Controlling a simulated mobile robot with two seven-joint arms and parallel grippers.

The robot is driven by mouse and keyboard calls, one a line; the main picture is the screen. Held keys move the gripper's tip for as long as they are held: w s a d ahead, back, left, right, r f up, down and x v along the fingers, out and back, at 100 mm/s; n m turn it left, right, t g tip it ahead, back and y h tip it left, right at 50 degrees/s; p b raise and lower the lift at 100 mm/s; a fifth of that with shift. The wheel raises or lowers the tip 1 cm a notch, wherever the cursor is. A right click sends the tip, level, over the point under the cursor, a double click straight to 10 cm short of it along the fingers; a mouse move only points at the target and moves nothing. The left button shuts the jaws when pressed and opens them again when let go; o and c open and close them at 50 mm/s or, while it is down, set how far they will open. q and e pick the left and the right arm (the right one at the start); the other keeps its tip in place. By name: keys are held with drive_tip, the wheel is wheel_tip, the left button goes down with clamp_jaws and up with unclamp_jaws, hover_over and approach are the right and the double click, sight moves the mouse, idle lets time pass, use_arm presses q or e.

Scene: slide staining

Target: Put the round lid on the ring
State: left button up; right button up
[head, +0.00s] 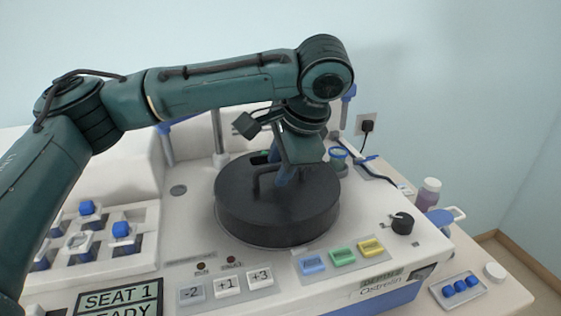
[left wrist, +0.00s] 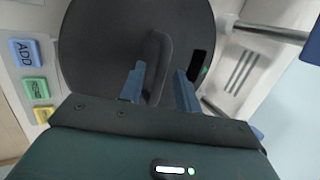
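The round lid (head: 240,208) is a thick dark disc with an arched handle (head: 262,180) on top. It sits at the middle of the white machine's top and looks level. In the left wrist view the lid (left wrist: 100,50) and its handle (left wrist: 158,52) fill the upper middle. My left gripper (left wrist: 159,88) is open, its two blue fingers apart with the near end of the handle between them. I see no grip on the handle. No ring shows apart from the lid; whatever lies under the lid is hidden. My right gripper is in neither view.
Blue, green and yellow buttons (head: 342,257) and a black knob (head: 402,223) lie in front and to the right. A rack with blue-capped pieces (head: 147,247) stands left. A bottle (head: 428,194) and a small blue-capped tray (head: 474,301) are at right.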

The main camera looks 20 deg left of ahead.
use_arm(q)
drive_tip(key=v, duration=1.2)
drive_tip(key=shift+p, duration=0.45)
